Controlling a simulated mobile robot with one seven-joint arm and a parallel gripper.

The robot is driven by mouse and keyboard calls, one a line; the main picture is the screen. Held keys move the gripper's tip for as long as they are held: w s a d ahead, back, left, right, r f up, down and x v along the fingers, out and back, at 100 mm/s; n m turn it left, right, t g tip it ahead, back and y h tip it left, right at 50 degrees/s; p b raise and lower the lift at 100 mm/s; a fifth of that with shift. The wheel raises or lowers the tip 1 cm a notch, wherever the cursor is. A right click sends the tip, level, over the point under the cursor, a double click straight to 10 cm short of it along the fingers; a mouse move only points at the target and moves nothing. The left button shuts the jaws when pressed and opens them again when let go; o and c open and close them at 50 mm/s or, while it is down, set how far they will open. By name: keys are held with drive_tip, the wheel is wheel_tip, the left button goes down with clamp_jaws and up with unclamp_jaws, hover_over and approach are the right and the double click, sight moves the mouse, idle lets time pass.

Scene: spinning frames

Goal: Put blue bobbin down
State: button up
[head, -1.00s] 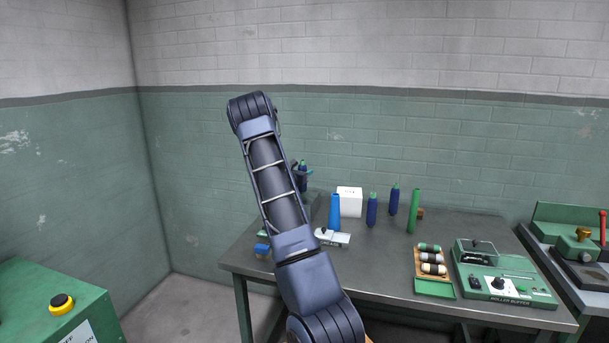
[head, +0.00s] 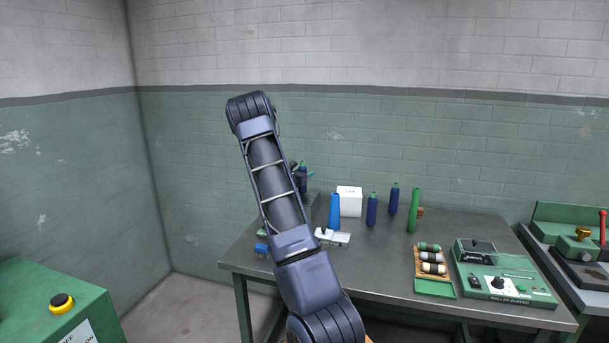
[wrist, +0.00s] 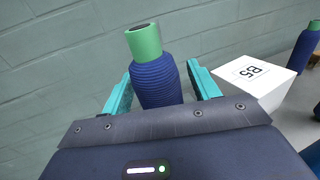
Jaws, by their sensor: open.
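A dark blue bobbin (wrist: 157,82) with a green top stands between the two teal fingers of my gripper (wrist: 160,92) in the wrist view. The fingers are open, one on each side, with a visible gap at the right. The bobbin's lower part is hidden behind the gripper body, so its base does not show. In the head view this bobbin (head: 303,180) shows just right of my arm at the back left of the table (head: 385,262). My arm hides most of the gripper there.
A white box (wrist: 255,80) marked B5 is close right of the gripper; it also shows in the head view (head: 350,201). A bright blue bobbin (head: 334,211), dark blue bobbins (head: 371,210) (head: 393,200) and a green one (head: 413,211) stand nearby. A roller buffer (head: 500,275) sits at right.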

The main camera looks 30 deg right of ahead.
drive_tip(key=v, duration=1.1)
drive_tip(key=s+a+r+m+g+y, duration=0.25)
drive_tip(key=s+m, duration=0.25)
drive_tip(key=s, duration=0.3)
drive_tip(key=s+a+r+m+g+y, duration=0.1)
drive_tip(key=s+r+m+g, duration=0.1)
drive_tip(key=s+r+m, duration=0.45)
drive_tip(key=s+a+r+m+g+y, duration=0.1)
drive_tip(key=s+m+g, duration=0.2)
drive_tip(key=s, duration=0.6)
drive_tip(key=s+a+r+m+t+y, duration=0.3)
drive_tip(key=s+a+m+y, duration=0.6)
drive_tip(key=s+a, duration=1.4)
drive_tip(key=shift+s+r+y, duration=0.25)
drive_tip(key=shift+s+y, duration=0.4)
drive_tip(key=shift+y, duration=0.5)
